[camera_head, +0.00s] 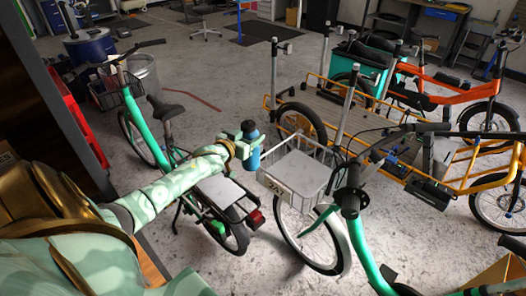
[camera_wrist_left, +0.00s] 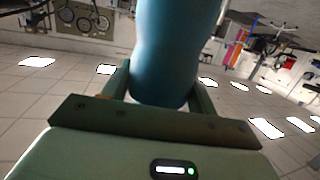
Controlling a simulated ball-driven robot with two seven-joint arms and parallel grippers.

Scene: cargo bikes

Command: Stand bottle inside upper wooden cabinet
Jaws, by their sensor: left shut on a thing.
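A blue bottle (camera_head: 252,161) with a dark cap is held in the air near the middle of the head view. My left gripper (camera_head: 246,147) is shut around it, with the arm coming in from the lower left. In the left wrist view the bottle (camera_wrist_left: 177,45) stands out between the two fingers of my left gripper (camera_wrist_left: 160,92). A dark brown wooden panel (camera_head: 32,75) runs down the left edge of the head view; I cannot tell whether it is part of the upper wooden cabinet. No cabinet opening shows. My right gripper is not in view.
A green bicycle (camera_head: 165,128) stands behind and below my left arm. Another bike with a white front basket (camera_head: 300,170) is close to the right of the bottle. A yellow cargo bike (camera_head: 475,160) and an orange bike (camera_head: 455,85) fill the right. Concrete floor (camera_head: 215,70) is open farther back.

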